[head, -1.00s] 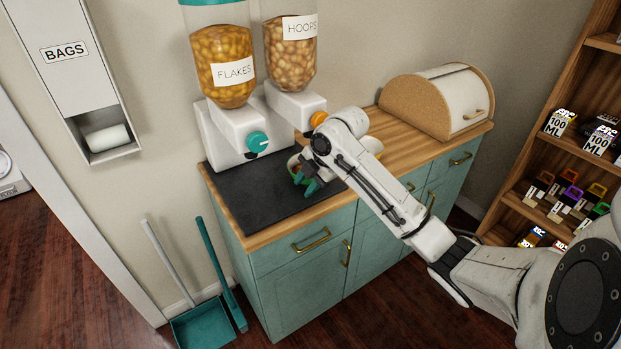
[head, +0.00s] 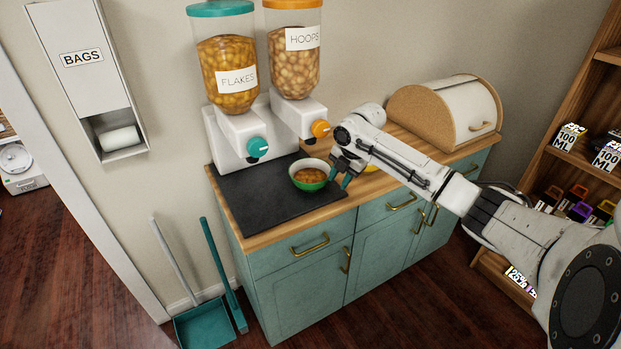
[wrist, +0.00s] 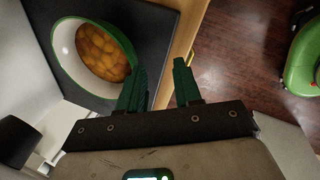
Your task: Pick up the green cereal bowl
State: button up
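The green cereal bowl (head: 310,186) stands upright on the dark mat (head: 262,205), under the dispensers. It has a white inside and holds orange-brown cereal. In the wrist view the bowl (wrist: 62,42) is at upper left. My gripper (head: 345,178) is just right of the bowl in the head view. In the wrist view its two green fingers (wrist: 160,80) are apart with nothing between them. The left finger is close to the bowl's rim; I cannot tell whether it touches.
The FLAKES dispenser (head: 227,75) and HOOPS dispenser (head: 294,65) stand behind the bowl. A yellow thing (head: 371,168) is partly hidden behind my arm. A bread box (head: 445,112) stands farther right on the counter. The mat's front left is clear.

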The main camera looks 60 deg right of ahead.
aim_at(326, 179)
jog(key=w, duration=0.4)
jog(key=shift+w+d+p, duration=0.25)
jog(key=shift+d+p, duration=0.05)
jog(key=shift+p, duration=0.05)
jog(key=shift+p+x, duration=0.35)
jog(key=shift+x, duration=0.75)
jog(key=shift+s+f, duration=0.1)
jog(key=shift+f, duration=0.35)
grip_shut()
